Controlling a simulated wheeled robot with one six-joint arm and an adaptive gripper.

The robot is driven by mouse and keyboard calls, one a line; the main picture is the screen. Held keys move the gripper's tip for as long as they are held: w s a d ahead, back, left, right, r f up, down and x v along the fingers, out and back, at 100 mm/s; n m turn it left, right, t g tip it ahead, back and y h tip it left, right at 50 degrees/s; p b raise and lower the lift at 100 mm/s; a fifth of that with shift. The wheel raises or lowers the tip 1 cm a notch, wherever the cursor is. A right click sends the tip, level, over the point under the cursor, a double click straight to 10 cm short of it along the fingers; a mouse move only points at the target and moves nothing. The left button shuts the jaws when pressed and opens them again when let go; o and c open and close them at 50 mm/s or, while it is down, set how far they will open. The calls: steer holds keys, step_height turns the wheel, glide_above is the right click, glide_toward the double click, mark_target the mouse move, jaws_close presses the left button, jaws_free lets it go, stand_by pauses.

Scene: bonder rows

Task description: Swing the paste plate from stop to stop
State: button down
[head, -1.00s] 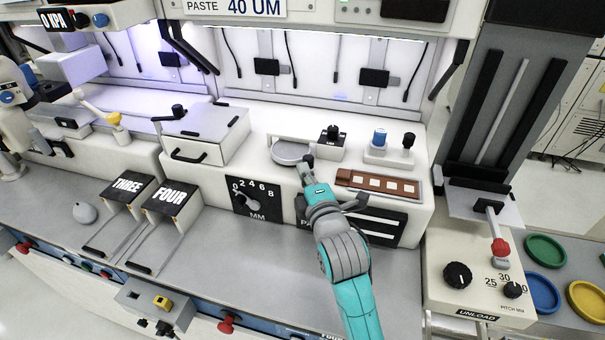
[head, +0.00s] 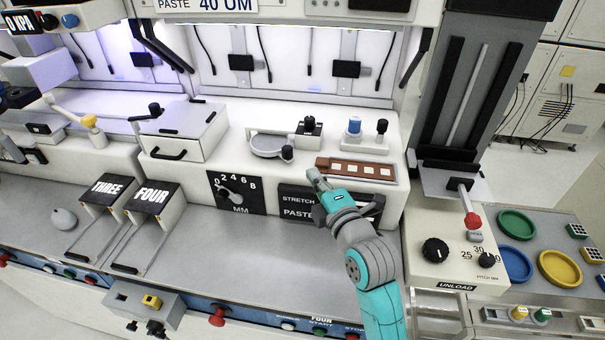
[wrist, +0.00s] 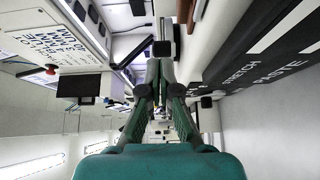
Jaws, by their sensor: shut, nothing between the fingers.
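The paste plate (head: 267,145) is a round grey disc on the white bench top in the head view, with a small black knob (head: 287,153) at its right front edge. My gripper (head: 314,178) is shut and empty. It is in front and to the right of the plate, apart from the knob, close to the front edge of the white top and left of the brown strip. In the wrist view my gripper's fingers (wrist: 160,75) are together with nothing between them. I cannot make out the plate in the wrist view.
A brown strip with pale squares (head: 355,169) lies right of the plate. A black knob block (head: 308,131) stands behind it, and a lidded white box (head: 180,130) to the left. The STRETCH/PASTE panel (head: 295,203) is on the front face below. The grey lower shelf (head: 230,262) has free room.

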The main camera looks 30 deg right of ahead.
mark_target(298, 166)
steer(key=w+n+h, duration=0.1)
steer(key=w+n, duration=0.2)
steer(key=n, duration=0.8)
steer(key=w+n+h, duration=0.2)
steer(key=w+n, duration=0.1)
steer(key=n, duration=0.7)
steer(key=w+n+g+h, duration=0.1)
steer(key=w+n+h, duration=0.1)
steer(key=n, duration=0.9)
steer(key=shift+w+d+f+n, duration=0.1)
steer(key=shift+w+d+n, duration=0.25)
steer(key=shift+w, duration=0.45)
steer(key=shift+a, duration=0.1)
